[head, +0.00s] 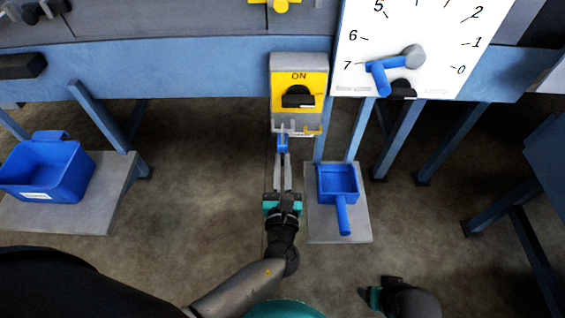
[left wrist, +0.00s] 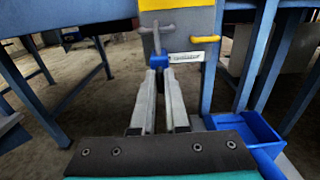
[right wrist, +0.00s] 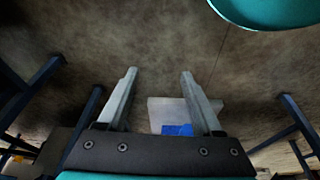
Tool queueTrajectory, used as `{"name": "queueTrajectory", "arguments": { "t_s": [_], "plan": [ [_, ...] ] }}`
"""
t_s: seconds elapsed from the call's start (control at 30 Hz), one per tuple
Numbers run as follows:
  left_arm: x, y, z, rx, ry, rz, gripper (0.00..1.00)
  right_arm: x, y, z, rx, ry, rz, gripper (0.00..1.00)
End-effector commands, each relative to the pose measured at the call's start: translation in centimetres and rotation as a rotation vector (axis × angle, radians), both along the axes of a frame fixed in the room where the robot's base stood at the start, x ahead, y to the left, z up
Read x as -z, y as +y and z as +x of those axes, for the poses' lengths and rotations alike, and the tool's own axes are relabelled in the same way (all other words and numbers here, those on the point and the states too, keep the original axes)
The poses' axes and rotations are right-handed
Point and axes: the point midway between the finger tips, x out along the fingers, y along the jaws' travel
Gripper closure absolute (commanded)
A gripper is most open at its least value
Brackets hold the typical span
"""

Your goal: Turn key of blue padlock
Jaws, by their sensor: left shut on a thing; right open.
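The blue padlock (head: 283,142) hangs below the yellow switch box (head: 316,82), on the grey hasp (head: 290,127). It also shows in the left wrist view (left wrist: 160,61), just beyond my left fingertips. My left gripper (head: 282,157) points up at the padlock's underside from below. Its fingers are nearly together, shut on the padlock's small key, which the fingertips hide. A white tag (left wrist: 186,57) hangs beside the padlock. My right gripper (right wrist: 158,75) is open and empty, low and away from the padlock, over the floor.
A blue scoop (head: 342,215) lies on a grey slab (head: 360,220) right of my left gripper. A blue bin (head: 45,170) stands at left. A dial board (head: 430,35) with a blue lever (head: 379,78) is at upper right. Blue frame legs stand behind.

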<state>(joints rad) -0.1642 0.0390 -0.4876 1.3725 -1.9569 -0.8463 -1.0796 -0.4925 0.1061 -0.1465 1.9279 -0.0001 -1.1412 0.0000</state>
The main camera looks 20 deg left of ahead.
Motion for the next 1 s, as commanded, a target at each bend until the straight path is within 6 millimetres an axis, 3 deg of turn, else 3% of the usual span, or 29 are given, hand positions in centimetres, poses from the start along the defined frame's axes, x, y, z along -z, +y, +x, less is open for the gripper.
{"name": "queueTrajectory", "arguments": {
  "t_s": [0.67,1.0],
  "plan": [
    [0.0,0.1,0.1,0.000,-0.014,-0.041,1.00,0.1,-0.1,-0.1,-0.001,0.003,-0.002,0.33],
    [0.2,0.1,0.1,0.000,-0.077,-0.261,1.00,-3.1,0.0,0.9,0.001,-0.048,0.003,0.33]
  ]
}}
